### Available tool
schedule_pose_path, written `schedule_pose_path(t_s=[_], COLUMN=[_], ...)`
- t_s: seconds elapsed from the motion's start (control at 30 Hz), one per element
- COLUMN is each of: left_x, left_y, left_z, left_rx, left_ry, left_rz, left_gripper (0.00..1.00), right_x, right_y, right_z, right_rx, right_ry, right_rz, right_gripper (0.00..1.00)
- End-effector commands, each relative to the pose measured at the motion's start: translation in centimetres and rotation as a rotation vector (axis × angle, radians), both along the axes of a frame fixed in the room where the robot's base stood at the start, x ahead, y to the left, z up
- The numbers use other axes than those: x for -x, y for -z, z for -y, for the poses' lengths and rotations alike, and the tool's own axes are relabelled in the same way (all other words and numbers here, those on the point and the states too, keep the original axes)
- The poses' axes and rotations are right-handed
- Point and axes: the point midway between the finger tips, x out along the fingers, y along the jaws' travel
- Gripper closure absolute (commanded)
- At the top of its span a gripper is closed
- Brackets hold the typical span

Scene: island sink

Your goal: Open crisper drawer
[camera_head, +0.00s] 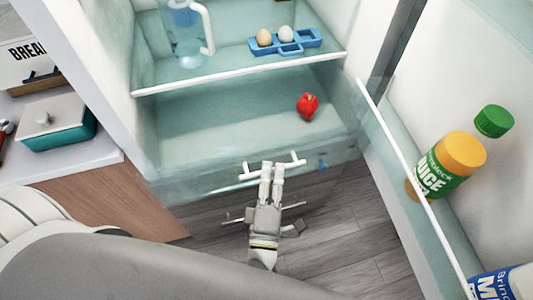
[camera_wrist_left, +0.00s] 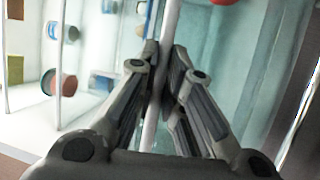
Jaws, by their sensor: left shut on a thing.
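The crisper drawer (camera_head: 210,140) is a clear, teal-tinted bin low in the fridge, below a white-edged shelf. A red pepper-like item (camera_head: 307,106) shows inside it. I cannot tell how far out the drawer stands. Its white bar handle (camera_head: 292,164) runs across the front. My left gripper (camera_head: 272,168) reaches up to the handle from below and is shut on its middle. In the left wrist view the white handle bar (camera_wrist_left: 153,125) passes between my left fingers (camera_wrist_left: 163,75). The fingers hide part of the bar. My right gripper is not in view.
The open fridge door holds juice bottles (camera_head: 455,160) behind a white rail (camera_head: 400,155) on the right. The shelf (camera_head: 230,72) above carries a blue egg tray (camera_head: 290,46) and a pitcher (camera_head: 185,35). A counter stands left. Wood floor (camera_head: 345,235) lies clear in front.

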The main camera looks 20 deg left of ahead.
Motion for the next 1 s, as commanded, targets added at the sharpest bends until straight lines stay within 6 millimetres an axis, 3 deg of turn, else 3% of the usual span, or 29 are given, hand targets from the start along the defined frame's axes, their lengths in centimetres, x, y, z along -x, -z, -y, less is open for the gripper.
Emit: schedule_pose_path(t_s=[0.2,0.63,0.67,0.8,1.0], left_x=[1.4,1.6,1.6,1.6,1.6], left_y=[0.1,0.1,0.1,0.1,0.0], left_z=[1.0,1.1,1.1,1.1,1.1], left_rx=[0.000,-0.001,-0.001,-0.001,0.000], left_ry=[0.001,0.000,0.000,0.000,-0.001], left_rz=[-0.003,-0.001,-0.002,-0.001,0.000], left_gripper=[1.00,1.00,0.87,0.69,0.68], right_x=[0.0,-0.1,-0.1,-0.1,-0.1], right_y=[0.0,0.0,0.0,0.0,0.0], right_z=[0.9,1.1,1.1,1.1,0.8], right_rx=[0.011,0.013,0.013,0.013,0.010], right_ry=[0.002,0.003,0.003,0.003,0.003], right_rz=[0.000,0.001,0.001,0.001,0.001], right_gripper=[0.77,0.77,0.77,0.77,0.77])
